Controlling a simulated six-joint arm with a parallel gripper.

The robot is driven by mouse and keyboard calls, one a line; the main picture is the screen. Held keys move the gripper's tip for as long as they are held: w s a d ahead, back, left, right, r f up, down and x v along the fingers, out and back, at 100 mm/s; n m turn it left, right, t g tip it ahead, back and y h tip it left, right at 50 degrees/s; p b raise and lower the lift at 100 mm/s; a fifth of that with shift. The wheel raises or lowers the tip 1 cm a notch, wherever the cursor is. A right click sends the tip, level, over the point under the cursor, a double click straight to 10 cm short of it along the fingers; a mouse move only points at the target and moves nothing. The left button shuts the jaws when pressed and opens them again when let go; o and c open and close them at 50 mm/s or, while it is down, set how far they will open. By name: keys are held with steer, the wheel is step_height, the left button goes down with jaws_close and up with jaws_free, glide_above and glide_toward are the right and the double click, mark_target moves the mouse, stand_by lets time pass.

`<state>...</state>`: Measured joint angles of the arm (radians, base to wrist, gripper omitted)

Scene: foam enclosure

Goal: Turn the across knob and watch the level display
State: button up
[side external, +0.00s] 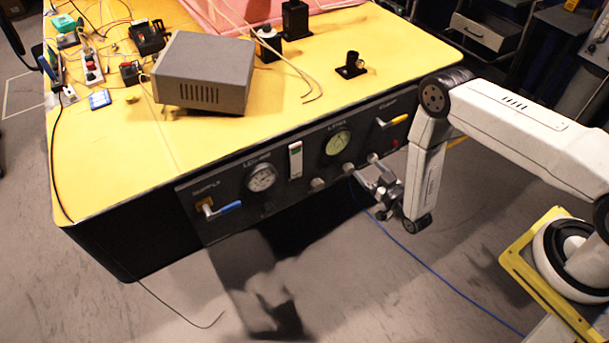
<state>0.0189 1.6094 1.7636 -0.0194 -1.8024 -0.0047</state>
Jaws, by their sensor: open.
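A dark control panel (230,232) runs along the front of the yellow table. A green-faced round gauge (338,143) sits on its right half, under a label too small to read surely. A white-faced gauge (262,178) is further left, with a narrow upright indicator (296,160) between them. Small knobs line the lower panel, including one at left (318,183) and one in the middle (348,168). I cannot read which is the across knob. My gripper (368,174) is open, close to the panel's lower right. Whether its fingers surround or touch a knob is unclear.
A blue lever (226,208) sticks out at the panel's left and a yellow lever (394,121) at its right. A grey metal box (204,72) and a small black mount (351,66) stand on the yellow table (110,165). A blue cable (440,275) crosses the floor.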

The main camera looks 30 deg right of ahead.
glide_toward(350, 172)
steer(key=w, duration=0.2)
steer(key=shift+w, duration=0.1)
steer(key=shift+w, duration=0.1)
steer(key=shift+w, duration=3.8)
jaws_close()
